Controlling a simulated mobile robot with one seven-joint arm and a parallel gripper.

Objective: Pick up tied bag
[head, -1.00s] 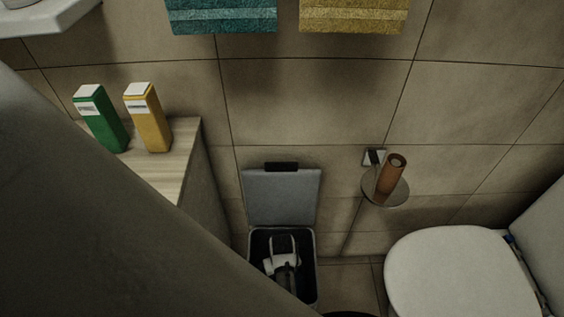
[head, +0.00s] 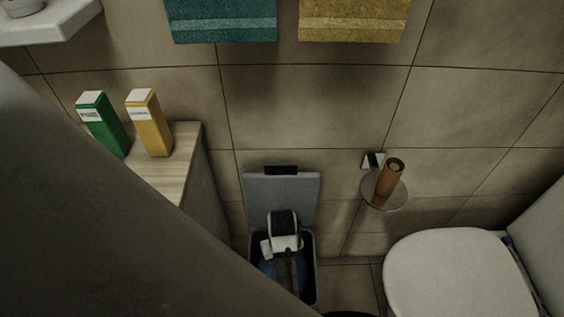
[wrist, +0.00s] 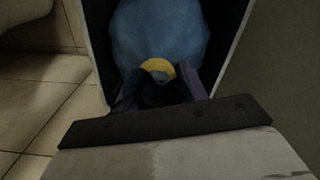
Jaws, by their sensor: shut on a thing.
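The tied bag is blue with a yellow tie at its neck. It fills much of the upper middle of the wrist view (wrist: 160,32), and a little blue shows beside my gripper in the head view (head: 267,273). My gripper (wrist: 160,88) is shut on the bag at the yellow tie (wrist: 158,66). In the head view my gripper is at the mouth of the open bin (head: 311,268), and its fingertips are hidden. The bag is still at least partly between the bin walls; its underside is hidden.
The bin's grey lid (head: 282,197) stands open against the tiled wall. A wooden-topped cabinet (head: 183,165) with green and yellow cartons is on the left. A small round shelf (head: 402,196) with a brown tube and a white toilet (head: 445,270) are on the right.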

